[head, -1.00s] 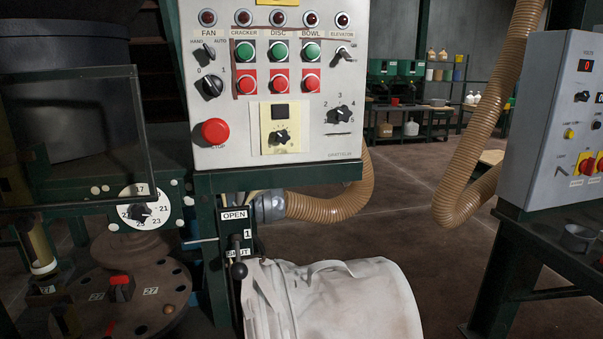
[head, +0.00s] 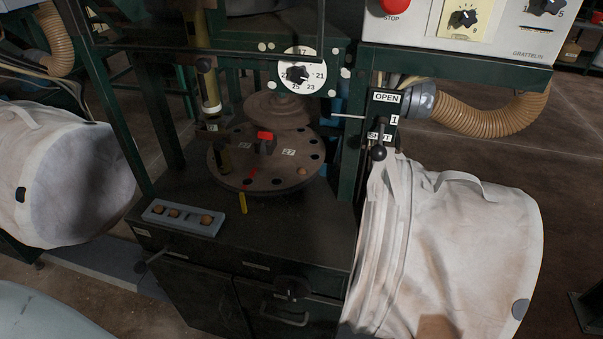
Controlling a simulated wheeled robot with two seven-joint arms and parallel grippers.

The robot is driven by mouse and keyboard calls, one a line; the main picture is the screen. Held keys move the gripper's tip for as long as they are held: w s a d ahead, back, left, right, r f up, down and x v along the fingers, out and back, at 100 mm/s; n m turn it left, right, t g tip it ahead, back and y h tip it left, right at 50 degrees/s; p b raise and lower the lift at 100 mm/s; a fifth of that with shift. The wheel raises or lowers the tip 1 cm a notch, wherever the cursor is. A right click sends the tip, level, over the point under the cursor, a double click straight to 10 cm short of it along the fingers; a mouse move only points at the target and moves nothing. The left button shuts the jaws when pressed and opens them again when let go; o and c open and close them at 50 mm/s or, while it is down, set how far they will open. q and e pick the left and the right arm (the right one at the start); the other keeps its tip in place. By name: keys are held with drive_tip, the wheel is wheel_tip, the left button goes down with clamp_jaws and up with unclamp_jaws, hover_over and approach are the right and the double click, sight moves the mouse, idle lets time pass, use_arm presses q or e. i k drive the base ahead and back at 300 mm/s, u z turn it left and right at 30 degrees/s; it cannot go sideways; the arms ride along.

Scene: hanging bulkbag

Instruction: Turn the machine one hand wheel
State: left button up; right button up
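Machine one, marked by a "1" plate (head: 394,119), fills the middle of the head view. No part is labelled as a hand wheel. A round white dial (head: 301,72) with numbers and a black centre knob is on its upper frame. Below it lies a brown round disc (head: 267,181) with holes and a red-topped block. A black knob (head: 292,288) is on the cabinet front, and a small crank-like handle (head: 155,259) sticks out at its left. I cannot tell which is the hand wheel. Neither gripper is in view.
A white bulk bag (head: 460,250) hangs close on the machine's right, below a black OPEN/SHUT lever (head: 378,152). Another bag (head: 70,175) is at left. A tray with several small pieces (head: 183,217) sits on the cabinet top. A ribbed hose (head: 490,120) crosses upper right.

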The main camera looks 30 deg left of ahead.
sight(293, 285)
drive_tip(key=u, duration=2.8)
drive_tip(key=k, duration=0.9)
drive_tip(key=z, duration=1.3)
drive_tip(key=i, duration=0.4)
drive_tip(key=u, duration=0.15)
